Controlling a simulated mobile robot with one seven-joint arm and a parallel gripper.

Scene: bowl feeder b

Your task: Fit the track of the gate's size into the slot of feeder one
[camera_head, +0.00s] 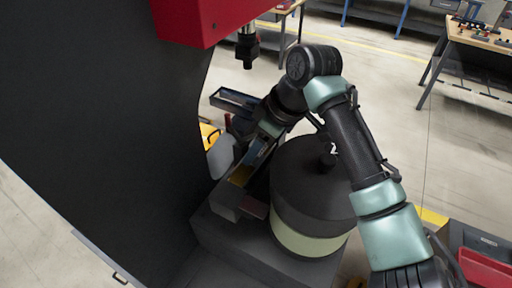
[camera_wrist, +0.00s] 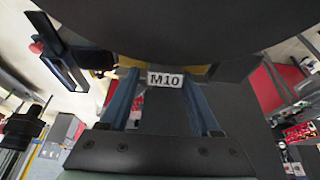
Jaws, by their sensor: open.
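My gripper (camera_wrist: 160,90) is open in the wrist view, with one blue-grey finger on each side of a white label reading M10 (camera_wrist: 166,79). The part that bears the label shows only in part, so I cannot tell whether it is a track or the gate. In the head view, the feeder is a dark round drum with a pale band (camera_head: 300,240) on a dark base. A narrow dark block (camera_head: 227,201) stands at the drum's left, with yellow and dark red parts close by. My arm reaches over the drum, and its end is partly hidden there.
A red machine head (camera_head: 190,22) with a black tool (camera_head: 247,47) hangs above. A large black panel (camera_head: 90,130) fills the left. A dark open-topped frame (camera_head: 236,100) lies behind my arm. A workbench (camera_head: 480,38) is far right, with open floor before it.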

